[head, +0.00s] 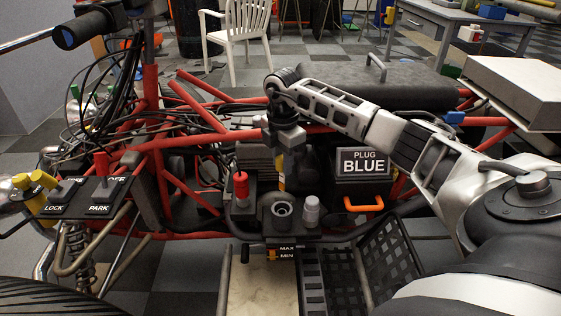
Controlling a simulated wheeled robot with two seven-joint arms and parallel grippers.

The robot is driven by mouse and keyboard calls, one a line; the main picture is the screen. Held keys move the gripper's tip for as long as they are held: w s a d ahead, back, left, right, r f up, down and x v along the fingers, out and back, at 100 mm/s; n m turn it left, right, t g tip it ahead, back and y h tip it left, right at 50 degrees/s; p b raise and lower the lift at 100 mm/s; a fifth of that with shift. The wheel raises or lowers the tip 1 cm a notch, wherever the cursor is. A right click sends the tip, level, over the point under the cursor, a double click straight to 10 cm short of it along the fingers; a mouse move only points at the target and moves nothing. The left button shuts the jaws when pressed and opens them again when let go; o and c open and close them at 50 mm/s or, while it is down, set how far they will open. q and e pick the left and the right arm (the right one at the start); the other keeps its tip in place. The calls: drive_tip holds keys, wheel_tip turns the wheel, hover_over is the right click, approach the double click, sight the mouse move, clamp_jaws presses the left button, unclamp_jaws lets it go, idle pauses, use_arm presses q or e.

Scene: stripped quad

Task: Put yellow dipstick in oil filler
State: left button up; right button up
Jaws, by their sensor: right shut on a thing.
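My right gripper (284,150) reaches in from the right and points down over the engine. It is shut on the yellow dipstick (281,178), of which only a short yellow length shows below the fingers. The oil filler (282,209) looks like a grey round opening on the engine, directly below the dipstick in the picture. I cannot tell whether the dipstick's lower end is above, behind or touching it. My left gripper is not in view.
A red-topped plug (240,186) stands left of the filler and a pale grey cap (312,206) right of it. A black box labelled PLUG BLUE (363,162) has an orange handle.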

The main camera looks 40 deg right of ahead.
sight(282, 190)
use_arm(q)
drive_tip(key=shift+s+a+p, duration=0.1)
drive_tip(key=shift+p, duration=0.3)
use_arm(e)
drive_tip(key=shift+r, duration=0.15)
drive_tip(key=shift+f, duration=0.4)
drive_tip(key=shift+f+b, duration=1)
drive_tip(key=shift+f, duration=0.55)
drive_tip(key=shift+f+b, duration=0.35)
drive_tip(key=shift+f, duration=0.75)
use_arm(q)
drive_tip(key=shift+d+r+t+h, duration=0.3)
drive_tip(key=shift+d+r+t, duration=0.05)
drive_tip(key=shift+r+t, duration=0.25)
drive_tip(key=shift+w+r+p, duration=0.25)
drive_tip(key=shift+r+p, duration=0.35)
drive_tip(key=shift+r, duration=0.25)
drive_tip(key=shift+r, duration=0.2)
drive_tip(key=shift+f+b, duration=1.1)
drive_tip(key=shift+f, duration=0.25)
use_arm(e)
drive_tip(key=shift+f, duration=2.55)
